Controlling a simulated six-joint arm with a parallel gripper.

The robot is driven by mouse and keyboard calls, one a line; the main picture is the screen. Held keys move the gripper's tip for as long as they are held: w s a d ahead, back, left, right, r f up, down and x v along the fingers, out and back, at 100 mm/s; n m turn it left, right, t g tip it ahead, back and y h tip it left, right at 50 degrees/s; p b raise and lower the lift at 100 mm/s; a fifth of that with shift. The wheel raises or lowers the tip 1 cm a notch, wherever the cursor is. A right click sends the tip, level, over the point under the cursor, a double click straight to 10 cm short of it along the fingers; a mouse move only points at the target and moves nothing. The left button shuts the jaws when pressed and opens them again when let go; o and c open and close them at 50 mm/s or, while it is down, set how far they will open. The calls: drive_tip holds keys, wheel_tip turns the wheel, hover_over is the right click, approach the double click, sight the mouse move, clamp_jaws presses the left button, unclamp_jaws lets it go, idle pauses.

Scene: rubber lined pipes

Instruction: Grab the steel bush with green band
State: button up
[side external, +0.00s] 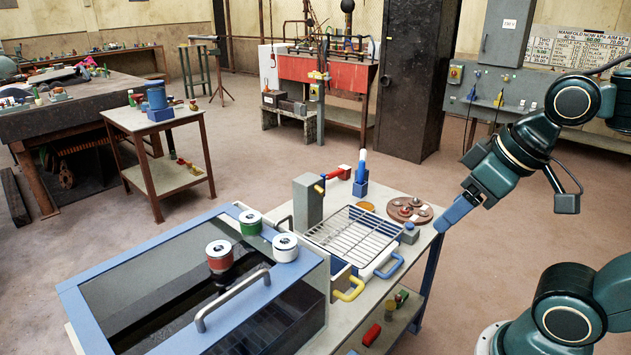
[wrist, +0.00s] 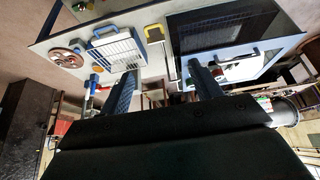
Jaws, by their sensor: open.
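I cannot tell for sure which is the steel bush. My gripper (side external: 456,212) is right of the bench, well apart from them. In the wrist view its two blue fingers (wrist: 163,84) are spread with nothing between them.
The tank (side external: 130,262) has a grey handle (side external: 232,300) along its front. A wire-rack tray (side external: 350,238) with blue and yellow handles lies right of it. A grey post (side external: 307,202) and a round brown board (side external: 410,211) stand nearby. Air between gripper and tray is clear.

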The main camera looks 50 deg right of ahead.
idle(0.3)
drive_tip(key=w+a+r+n+g, duration=0.1)
drive_tip(key=w+r+n, duration=0.45)
drive_tip(key=w, duration=0.35)
drive_tip(key=n+g, duration=0.5)
drive_tip(key=n, duration=1.1)
hover_over(251, 216)
wheel_tip(251, 216, down, 8)
drive_tip(key=shift+r+m, duration=0.1)
drive_tip(key=shift+m, duration=0.15)
drive_tip(key=shift+f, duration=4.3)
drive_tip(key=shift+f, duration=0.1)
